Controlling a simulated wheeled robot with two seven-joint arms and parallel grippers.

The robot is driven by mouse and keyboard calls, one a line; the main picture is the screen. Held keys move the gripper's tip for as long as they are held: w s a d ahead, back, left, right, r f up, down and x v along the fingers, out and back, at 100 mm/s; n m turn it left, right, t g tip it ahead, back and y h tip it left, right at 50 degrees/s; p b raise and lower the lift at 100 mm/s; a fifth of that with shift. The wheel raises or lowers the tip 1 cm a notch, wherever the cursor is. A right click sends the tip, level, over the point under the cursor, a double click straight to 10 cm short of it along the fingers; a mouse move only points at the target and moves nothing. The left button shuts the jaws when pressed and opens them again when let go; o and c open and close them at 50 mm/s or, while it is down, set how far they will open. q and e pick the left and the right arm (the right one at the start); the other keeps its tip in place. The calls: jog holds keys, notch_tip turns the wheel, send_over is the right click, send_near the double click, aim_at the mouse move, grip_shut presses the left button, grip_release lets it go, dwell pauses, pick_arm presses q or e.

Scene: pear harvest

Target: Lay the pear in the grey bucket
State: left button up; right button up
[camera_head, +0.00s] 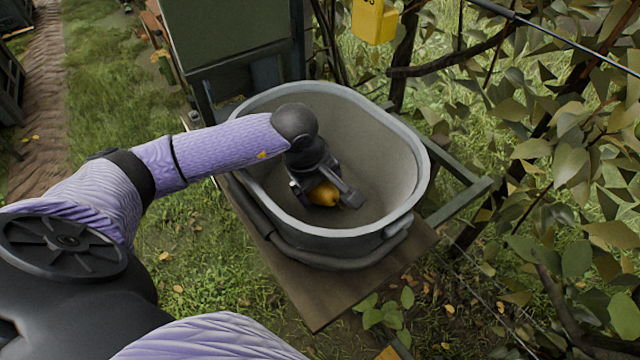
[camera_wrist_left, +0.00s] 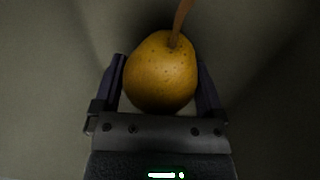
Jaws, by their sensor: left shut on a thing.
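The yellow-brown pear (camera_head: 324,194) is between the fingers of my left gripper (camera_head: 325,195), inside the grey bucket (camera_head: 412,150). The gripper is shut on the pear and points down into the bucket. In the left wrist view the pear (camera_wrist_left: 161,72) sits between the two dark fingers of the left gripper (camera_wrist_left: 160,85), its stem pointing away from the gripper. Whether the pear touches the bucket floor, I cannot tell. No other fruit shows in the bucket. My right gripper is not in view.
The bucket stands on a brown wooden board (camera_head: 315,305) with a metal frame. A dark green box (camera_head: 235,35) stands behind it. Leafy branches (camera_head: 560,160) and wires fill the right side. A yellow tag (camera_head: 374,20) hangs at the top. Grass lies to the left.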

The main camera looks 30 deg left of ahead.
pick_arm(q)
jog(key=shift+f, duration=0.1)
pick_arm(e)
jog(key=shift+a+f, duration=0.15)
pick_arm(q)
jog(key=shift+f, duration=0.15)
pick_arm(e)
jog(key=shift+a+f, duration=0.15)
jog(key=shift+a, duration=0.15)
pick_arm(q)
jog(key=shift+f+b, duration=0.2)
jog(key=shift+b, duration=0.25)
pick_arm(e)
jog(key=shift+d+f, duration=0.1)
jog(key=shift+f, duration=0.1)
pick_arm(q)
jog(key=o, duration=1.1)
jog(key=shift+c, duration=0.2)
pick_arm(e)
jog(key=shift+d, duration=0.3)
